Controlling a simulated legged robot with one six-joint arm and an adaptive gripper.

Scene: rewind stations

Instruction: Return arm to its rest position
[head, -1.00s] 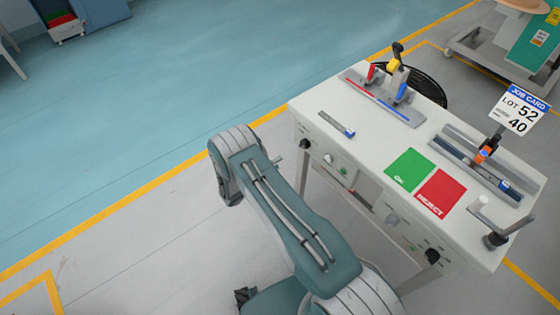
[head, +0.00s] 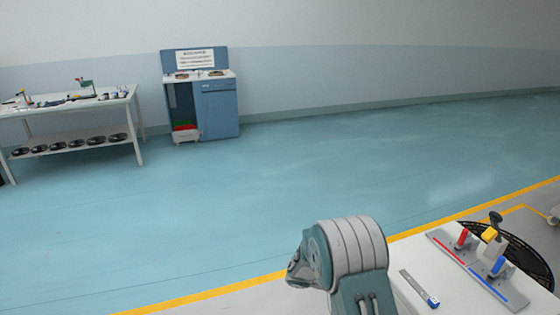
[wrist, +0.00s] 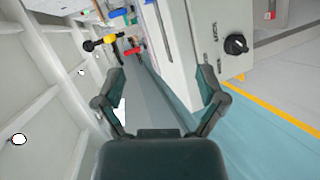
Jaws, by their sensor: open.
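My arm (head: 350,262) shows at the bottom of the head view, with a folded grey and teal joint near the white bench's left side. My gripper is hidden there. In the wrist view my gripper (wrist: 162,84) has its two dark fingers spread wide. Nothing is held between them. The white bench (wrist: 178,42) lies beyond the fingers at a steep tilt in that view. I cannot tell the exact gap between gripper and bench.
The bench (head: 410,265) at lower right carries a fixture (head: 475,268) with red and blue parts and a small grey strip (head: 419,288). A black knob (wrist: 236,44) is on its side. A blue cabinet (head: 219,108) and a white table (head: 70,107) stand far back. The blue floor between is clear.

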